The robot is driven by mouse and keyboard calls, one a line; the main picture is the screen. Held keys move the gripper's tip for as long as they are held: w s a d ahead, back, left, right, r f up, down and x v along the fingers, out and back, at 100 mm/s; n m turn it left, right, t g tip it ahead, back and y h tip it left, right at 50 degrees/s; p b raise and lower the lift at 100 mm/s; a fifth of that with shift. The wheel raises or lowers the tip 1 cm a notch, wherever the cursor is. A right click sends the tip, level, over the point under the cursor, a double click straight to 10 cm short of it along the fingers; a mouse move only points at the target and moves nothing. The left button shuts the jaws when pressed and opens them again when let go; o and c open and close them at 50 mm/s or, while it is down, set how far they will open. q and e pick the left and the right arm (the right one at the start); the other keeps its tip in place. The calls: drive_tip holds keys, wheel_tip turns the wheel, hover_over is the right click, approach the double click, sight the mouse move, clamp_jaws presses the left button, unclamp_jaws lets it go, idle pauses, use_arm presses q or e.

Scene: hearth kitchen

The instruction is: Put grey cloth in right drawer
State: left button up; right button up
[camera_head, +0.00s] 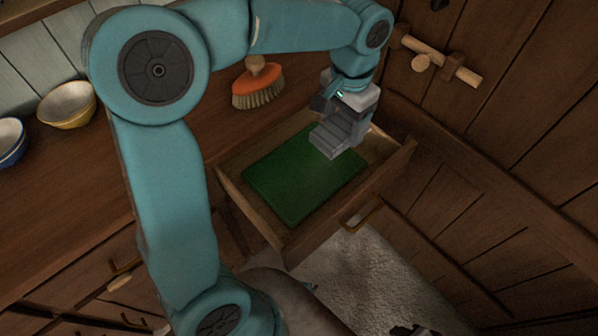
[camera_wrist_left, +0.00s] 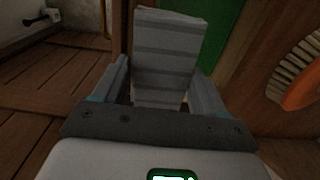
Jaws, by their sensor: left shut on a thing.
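The grey cloth (camera_head: 336,138) is a folded, striped bundle held in my left gripper (camera_head: 343,112). In the left wrist view the cloth (camera_wrist_left: 168,55) stands up between the two fingers of the gripper (camera_wrist_left: 160,90), which are shut on it. In the head view the gripper and cloth are over the far right part of an open wooden drawer (camera_head: 276,239). A flat green thing (camera_head: 300,178) lies in the drawer and also shows behind the cloth in the left wrist view (camera_wrist_left: 218,40). Whether the cloth touches it I cannot tell. My right gripper is not in view.
An orange brush (camera_head: 257,86) lies on the wooden counter (camera_head: 85,165) behind the drawer. A yellow bowl (camera_head: 68,104) and a blue bowl (camera_head: 10,142) stand at the left. A wooden door (camera_head: 480,130) with a latch rises close to the drawer's right.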

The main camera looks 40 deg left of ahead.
use_arm(q)
drive_tip(key=shift+s+a+f, duration=0.2)
drive_tip(key=shift+s+f, duration=0.05)
drive_tip(key=shift+f, duration=0.25)
wheel_tip(320, 180, down, 18)
drive_tip(key=b, duration=0.2)
drive_tip(key=shift+s+f+b, duration=0.1)
drive_tip(key=shift+f+b, duration=0.15)
drive_tip(key=shift+b, duration=0.1)
drive_tip(key=shift+f, duration=0.3)
drive_tip(key=shift+r, duration=0.1)
drive_tip(key=shift+f+b, duration=0.65)
drive_tip(key=shift+b, duration=0.05)
